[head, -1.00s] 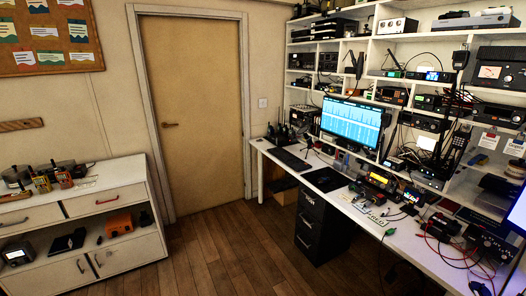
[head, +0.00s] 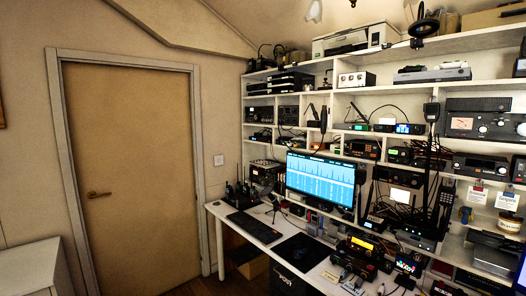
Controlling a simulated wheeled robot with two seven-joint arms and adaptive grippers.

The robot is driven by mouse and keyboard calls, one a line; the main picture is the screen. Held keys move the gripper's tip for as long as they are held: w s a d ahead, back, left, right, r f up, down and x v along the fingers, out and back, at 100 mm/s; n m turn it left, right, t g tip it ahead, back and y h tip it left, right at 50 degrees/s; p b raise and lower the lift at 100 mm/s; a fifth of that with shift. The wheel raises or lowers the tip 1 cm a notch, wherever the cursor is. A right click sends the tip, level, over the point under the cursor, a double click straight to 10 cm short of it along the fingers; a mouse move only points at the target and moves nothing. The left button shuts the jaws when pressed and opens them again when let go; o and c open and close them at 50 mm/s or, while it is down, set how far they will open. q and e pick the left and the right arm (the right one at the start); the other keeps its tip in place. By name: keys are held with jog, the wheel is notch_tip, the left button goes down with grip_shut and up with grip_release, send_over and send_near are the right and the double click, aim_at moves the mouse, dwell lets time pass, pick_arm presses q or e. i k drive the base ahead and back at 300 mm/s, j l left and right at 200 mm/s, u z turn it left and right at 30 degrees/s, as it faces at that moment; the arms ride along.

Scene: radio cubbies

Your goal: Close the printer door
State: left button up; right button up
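A white printer (head: 377,36) stands on the top of the shelf unit in the head view, near the ceiling and right of the room door. A dark band shows low on its front. It is too small and far off to tell whether its door is open. Neither of my grippers is in view.
A white shelf unit (head: 328,95) full of radio gear rises behind a white desk (head: 222,211) with a lit monitor (head: 320,180). A magnifier lamp (head: 423,22) stands right of the printer. A closed room door (head: 130,160) is at the left, with a white cabinet (head: 32,268) at lower left.

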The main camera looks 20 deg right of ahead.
aim_at(360, 36)
jog(key=i+z, duration=0.1)
jog(key=i, duration=0.75)
jog(key=i+j+z, duration=0.15)
jog(key=i+z, duration=0.3)
jog(key=i+j+z, duration=1.25)
jog(key=j, duration=0.15)
jog(key=k+l, duration=0.05)
